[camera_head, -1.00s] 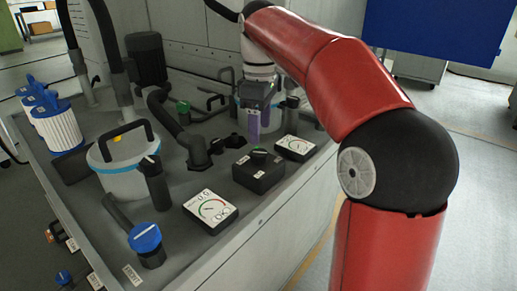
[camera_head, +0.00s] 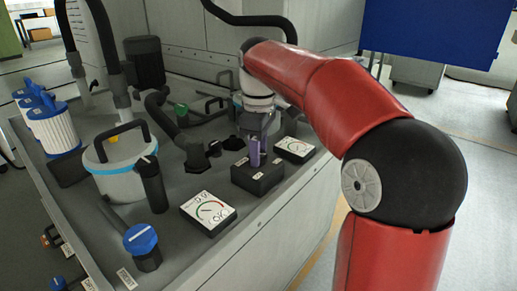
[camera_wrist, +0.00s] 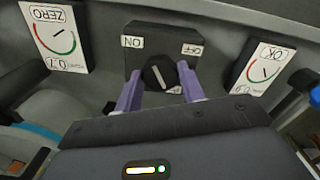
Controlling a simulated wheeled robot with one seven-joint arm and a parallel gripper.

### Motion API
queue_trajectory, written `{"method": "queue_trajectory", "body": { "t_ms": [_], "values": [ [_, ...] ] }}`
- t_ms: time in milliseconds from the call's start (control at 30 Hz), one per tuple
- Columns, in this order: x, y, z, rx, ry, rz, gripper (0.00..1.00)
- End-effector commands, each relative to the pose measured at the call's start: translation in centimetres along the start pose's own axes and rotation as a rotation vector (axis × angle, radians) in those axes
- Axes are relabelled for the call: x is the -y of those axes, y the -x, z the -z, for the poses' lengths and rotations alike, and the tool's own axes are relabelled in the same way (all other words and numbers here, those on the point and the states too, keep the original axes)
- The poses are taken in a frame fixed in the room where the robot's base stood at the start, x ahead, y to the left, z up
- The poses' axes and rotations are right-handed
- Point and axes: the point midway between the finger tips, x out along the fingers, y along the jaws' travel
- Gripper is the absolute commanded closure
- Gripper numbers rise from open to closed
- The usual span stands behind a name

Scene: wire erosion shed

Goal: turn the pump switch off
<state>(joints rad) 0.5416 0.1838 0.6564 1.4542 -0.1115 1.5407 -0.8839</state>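The pump switch is a black rotary knob (camera_wrist: 159,73) with a light pointer line, on a black box (camera_head: 258,180). In the wrist view the box face carries an ON label (camera_wrist: 133,41) and an OFF label (camera_wrist: 192,50). The knob's pointer line is tilted; I cannot tell for sure which label it marks. My gripper (camera_wrist: 160,88) has two purple fingers, apart, one on each side of the knob. I cannot tell whether they touch it. In the head view my gripper (camera_head: 254,160) is over the box and hides the knob.
Gauges flank the box: one (camera_head: 208,212) at front left, one (camera_head: 294,149) at back right. A white lidded canister (camera_head: 120,170), black pipes and a blue-topped valve (camera_head: 141,240) stand to the left. The bench's front edge is close to the box.

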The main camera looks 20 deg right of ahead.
Motion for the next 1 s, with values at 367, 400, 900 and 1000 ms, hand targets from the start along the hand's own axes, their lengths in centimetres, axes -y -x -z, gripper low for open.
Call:
{"method": "queue_trajectory", "body": {
  "t_ms": [367, 400, 900, 1000],
  "values": [
    [0.03, 0.11, 0.01, 0.001, -0.026, 0.000, 0.83],
    [0.04, 0.14, 0.02, 0.001, -0.038, 0.000, 0.83],
    [0.16, 0.38, 0.13, 0.001, -0.410, 0.001, 0.83],
    [0.17, 0.34, 0.14, 0.002, -0.505, 0.001, 0.83]
  ]
}}
